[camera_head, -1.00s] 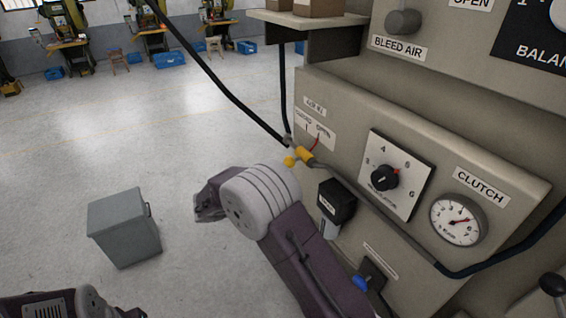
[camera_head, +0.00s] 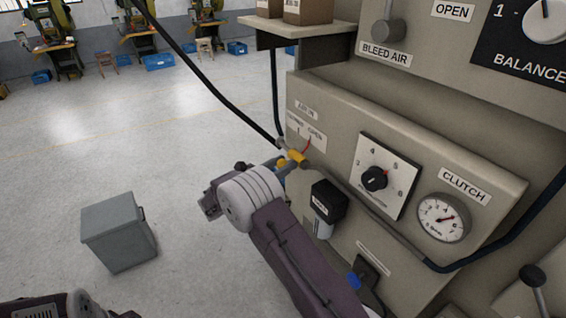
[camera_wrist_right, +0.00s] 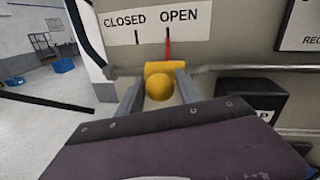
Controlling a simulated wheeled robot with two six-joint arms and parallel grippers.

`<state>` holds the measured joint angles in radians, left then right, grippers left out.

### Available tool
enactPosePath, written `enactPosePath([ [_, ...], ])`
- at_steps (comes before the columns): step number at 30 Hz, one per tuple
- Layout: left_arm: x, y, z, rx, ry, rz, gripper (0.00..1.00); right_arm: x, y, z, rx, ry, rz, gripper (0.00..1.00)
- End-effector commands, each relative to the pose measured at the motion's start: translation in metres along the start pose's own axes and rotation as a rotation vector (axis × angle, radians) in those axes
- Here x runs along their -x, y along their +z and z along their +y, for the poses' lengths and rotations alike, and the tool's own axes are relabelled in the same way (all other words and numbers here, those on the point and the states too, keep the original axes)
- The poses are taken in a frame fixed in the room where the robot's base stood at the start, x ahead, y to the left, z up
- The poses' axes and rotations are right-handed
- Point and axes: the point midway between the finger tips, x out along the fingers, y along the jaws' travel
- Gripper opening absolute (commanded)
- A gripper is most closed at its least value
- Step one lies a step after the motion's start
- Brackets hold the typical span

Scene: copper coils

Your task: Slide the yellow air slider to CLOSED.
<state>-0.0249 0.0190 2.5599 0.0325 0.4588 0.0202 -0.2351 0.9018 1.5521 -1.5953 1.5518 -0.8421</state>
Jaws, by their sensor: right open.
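The yellow air slider (camera_head: 297,156) sits on the pipe at the left end of the grey machine panel, below a label. In the right wrist view the yellow slider (camera_wrist_right: 165,69) has a round yellow knob (camera_wrist_right: 159,87) facing me. Its red pointer (camera_wrist_right: 168,47) stands under the word OPEN, with CLOSED to the left. My right gripper (camera_wrist_right: 159,92) is open, with one finger on each side of the knob; whether either finger touches it I cannot tell. In the head view my right gripper (camera_head: 264,170) is at the slider, partly hidden by my wrist. My left gripper does not show.
A black hose (camera_head: 215,85) runs down to the slider's left. A black box (camera_head: 328,199), a regulator dial (camera_head: 374,179) and a clutch gauge (camera_head: 443,217) lie to the right. A grey bin (camera_head: 118,232) stands on the open floor at left.

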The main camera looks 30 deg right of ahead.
Motion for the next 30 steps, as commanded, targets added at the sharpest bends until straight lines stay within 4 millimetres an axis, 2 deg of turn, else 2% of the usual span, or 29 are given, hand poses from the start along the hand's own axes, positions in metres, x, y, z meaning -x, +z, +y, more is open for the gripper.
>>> enactPosePath([
  [5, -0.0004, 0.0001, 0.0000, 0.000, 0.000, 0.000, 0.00, 0.0000, -0.0004, 0.0002, 0.000, 0.001, 0.000, 0.42],
  [8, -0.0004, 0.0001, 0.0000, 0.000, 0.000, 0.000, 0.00, 0.0000, -0.0004, 0.0002, 0.000, 0.000, 0.001, 0.17],
  [9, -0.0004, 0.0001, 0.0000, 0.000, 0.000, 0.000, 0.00, 0.0001, -0.0004, 0.0002, 0.000, 0.000, 0.001, 0.06],
  [10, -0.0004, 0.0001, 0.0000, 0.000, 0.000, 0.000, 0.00, 0.0001, -0.0004, 0.0002, 0.000, 0.000, 0.001, 0.00],
  [30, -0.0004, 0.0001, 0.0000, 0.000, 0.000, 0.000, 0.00, -0.0001, -0.0007, 0.0000, 0.000, 0.000, 0.002, 0.00],
])
